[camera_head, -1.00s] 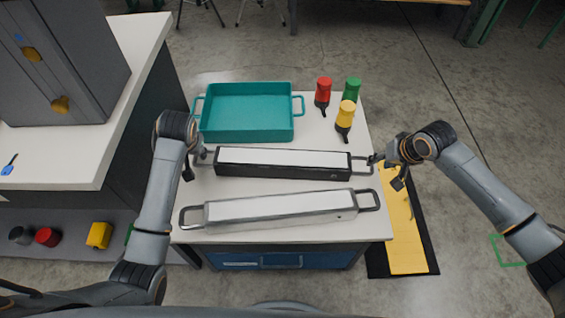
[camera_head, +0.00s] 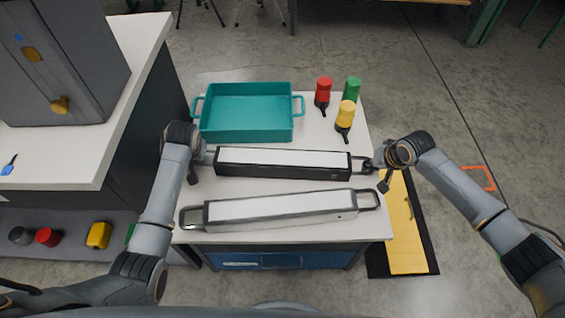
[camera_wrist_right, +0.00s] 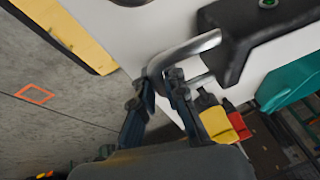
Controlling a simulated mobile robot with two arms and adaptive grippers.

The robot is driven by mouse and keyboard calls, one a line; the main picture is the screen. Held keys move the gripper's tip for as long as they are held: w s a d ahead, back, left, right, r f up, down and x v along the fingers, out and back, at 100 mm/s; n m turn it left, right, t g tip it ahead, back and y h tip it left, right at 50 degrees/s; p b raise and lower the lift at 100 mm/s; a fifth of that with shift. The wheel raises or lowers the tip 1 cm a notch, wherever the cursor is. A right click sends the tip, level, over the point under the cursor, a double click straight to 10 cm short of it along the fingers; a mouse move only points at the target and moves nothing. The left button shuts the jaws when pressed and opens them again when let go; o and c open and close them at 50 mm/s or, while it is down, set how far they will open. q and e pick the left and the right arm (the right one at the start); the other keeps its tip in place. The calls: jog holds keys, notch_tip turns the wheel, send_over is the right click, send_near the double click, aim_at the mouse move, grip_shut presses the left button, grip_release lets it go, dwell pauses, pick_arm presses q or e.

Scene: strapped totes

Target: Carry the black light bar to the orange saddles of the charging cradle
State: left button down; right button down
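The black light bar (camera_head: 284,172), with a white top and a metal loop handle at each end, lies on the white worktop. My right gripper (camera_head: 370,165) is at its right handle. In the right wrist view, the right gripper (camera_wrist_right: 160,87) has its fingers apart, one on each side of the handle (camera_wrist_right: 186,52); firm contact cannot be told. My left gripper (camera_head: 205,157) is at the left handle; its fingers are too small and hidden to read. A silver light bar (camera_head: 280,218) lies in front of the black one. No orange saddles or cradle can be made out.
A teal tray (camera_head: 247,138) stands behind the black bar. Red (camera_head: 323,90), green (camera_head: 352,88) and yellow (camera_head: 346,112) bottles stand at back right. A grey cabinet (camera_head: 65,75) stands on the left counter. A yellow panel (camera_head: 405,250) lies right of the table; an orange outline (camera_head: 480,178) marks the floor.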

dwell(0.3)
pick_arm(q)
jog(key=shift+w+r, duration=0.15)
jog(key=shift+r, duration=0.05)
pick_arm(e)
jog(key=shift+w+r, duration=0.15)
pick_arm(q)
jog(key=shift+r, duration=0.1)
pick_arm(e)
jog(key=shift+r, duration=0.1)
